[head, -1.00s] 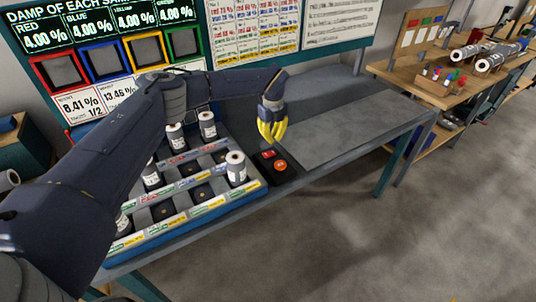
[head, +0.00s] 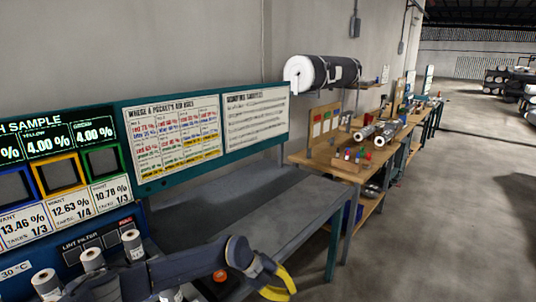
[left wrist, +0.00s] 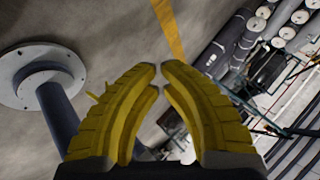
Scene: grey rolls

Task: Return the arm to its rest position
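My left gripper (head: 280,283) is at the bottom of the head view, in front of the bench. Its arm crosses low from the left. The yellow fingers also show in the left wrist view (left wrist: 159,72), their tips almost together with nothing between them. In that view they point over the bare floor (left wrist: 115,25), apart from anything. My right gripper is in neither view.
The grey bench (head: 215,207) stands behind the gripper, with a red button (head: 219,275) near the arm. Small grey rolls (head: 132,243) stand at the lower left. A wooden table (head: 335,164) is farther right. Floor at right is open.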

